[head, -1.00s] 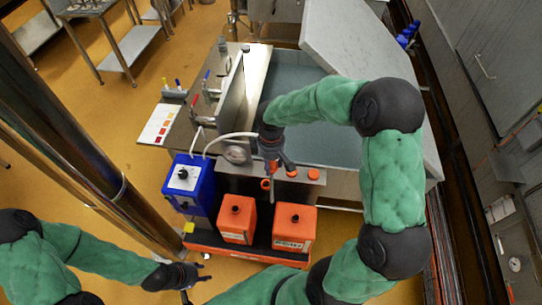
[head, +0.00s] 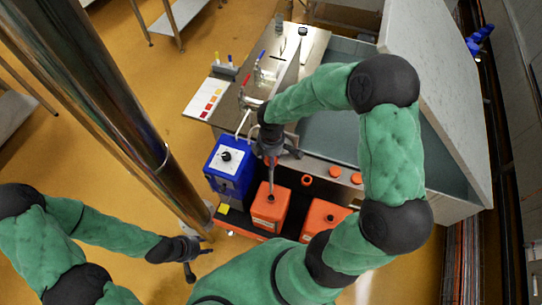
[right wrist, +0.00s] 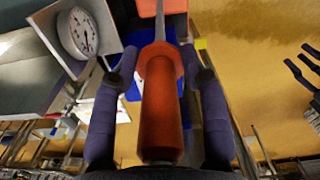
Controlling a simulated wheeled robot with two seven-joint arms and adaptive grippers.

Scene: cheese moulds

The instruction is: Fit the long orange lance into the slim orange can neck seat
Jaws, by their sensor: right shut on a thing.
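My right gripper (head: 272,154) is shut on the long orange lance (right wrist: 162,110), its dark fingers on both sides of the orange handle in the right wrist view. In the head view the lance's thin grey shaft (head: 272,178) points down at the neck of the slimmer orange can (head: 268,212). The tip is at or just above the neck; I cannot tell whether it is inside. Part of an orange can (right wrist: 165,6) shows beyond the shaft in the right wrist view. My left gripper (head: 197,257) is open and empty, low at the left.
A blue can (head: 228,172) stands left of the slim can, and a wider orange can (head: 325,215) stands right of it, partly hidden by my arm. A steel bench with a vat (head: 335,130) lies behind. A round gauge (right wrist: 79,31) shows in the right wrist view.

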